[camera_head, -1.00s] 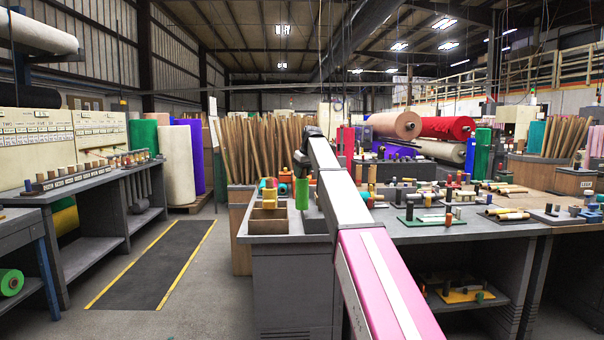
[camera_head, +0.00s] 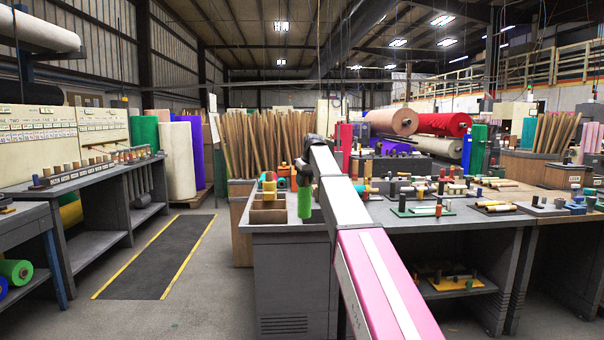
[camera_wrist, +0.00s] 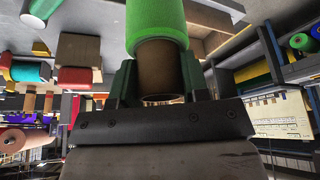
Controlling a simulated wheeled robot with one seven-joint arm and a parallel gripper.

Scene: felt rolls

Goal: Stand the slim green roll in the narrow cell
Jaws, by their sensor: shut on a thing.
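The slim green roll (camera_head: 305,203) hangs upright below my gripper (camera_head: 303,172). In the wrist view the green roll (camera_wrist: 157,24) shows with its bare brown core end (camera_wrist: 162,70) between the two dark green fingers. My gripper (camera_wrist: 160,82) is shut on that core. In the head view the roll is just right of a brown divided box (camera_head: 268,216) on the grey bench, near its right edge. I cannot tell which cell is the narrow one, nor how high the roll's lower end is. My arm hides part of the bench to the right.
The grey bench (camera_head: 450,222) to the right carries several small rolls and trays. Tall brown tubes (camera_head: 262,143) stand behind. The floor mat (camera_head: 158,258) at left is clear.

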